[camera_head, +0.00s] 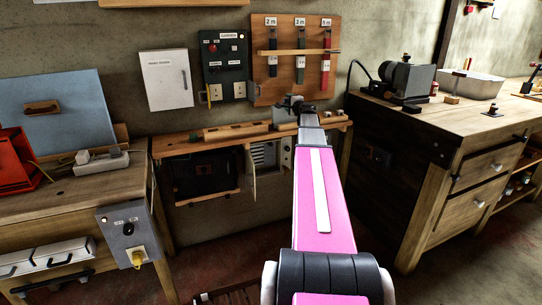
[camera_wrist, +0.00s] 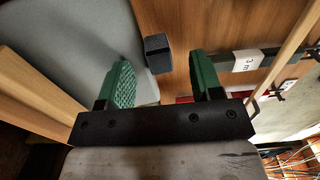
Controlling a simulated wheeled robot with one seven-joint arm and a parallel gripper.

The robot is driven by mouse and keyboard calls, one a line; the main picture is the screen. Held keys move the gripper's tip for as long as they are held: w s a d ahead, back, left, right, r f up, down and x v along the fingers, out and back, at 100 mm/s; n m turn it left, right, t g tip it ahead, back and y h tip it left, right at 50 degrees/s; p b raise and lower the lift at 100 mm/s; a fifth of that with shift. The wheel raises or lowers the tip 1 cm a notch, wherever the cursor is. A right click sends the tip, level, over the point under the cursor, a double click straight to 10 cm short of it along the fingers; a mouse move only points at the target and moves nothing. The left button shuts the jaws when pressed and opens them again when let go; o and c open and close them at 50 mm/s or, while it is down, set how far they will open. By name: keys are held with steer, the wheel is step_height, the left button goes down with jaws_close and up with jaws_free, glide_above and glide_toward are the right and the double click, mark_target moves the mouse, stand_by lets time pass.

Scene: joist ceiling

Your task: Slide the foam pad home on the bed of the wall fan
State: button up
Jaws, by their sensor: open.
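My gripper (camera_head: 293,101) is above the wooden shelf by the wall, at the far end of my pink arm. In the wrist view its two green fingers (camera_wrist: 162,74) are apart. A small dark grey block (camera_wrist: 158,50) shows just beyond and between the fingertips; it may be the foam pad, and I cannot tell whether it touches a finger. A pale grey surface (camera_wrist: 75,35) lies to its left and a wooden surface behind it. Under the shelf in the head view is a dark framed unit (camera_head: 205,172), possibly the wall fan; its bed is not clearly visible.
The wooden shelf (camera_head: 178,146) carries a wooden block (camera_head: 236,131) left of my gripper. Workbenches stand left (camera_head: 75,190) and right (camera_head: 470,118).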

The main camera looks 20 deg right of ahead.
steer(key=shift+c, duration=0.3)
jaws_close()
steer(key=shift+r, duration=2.5)
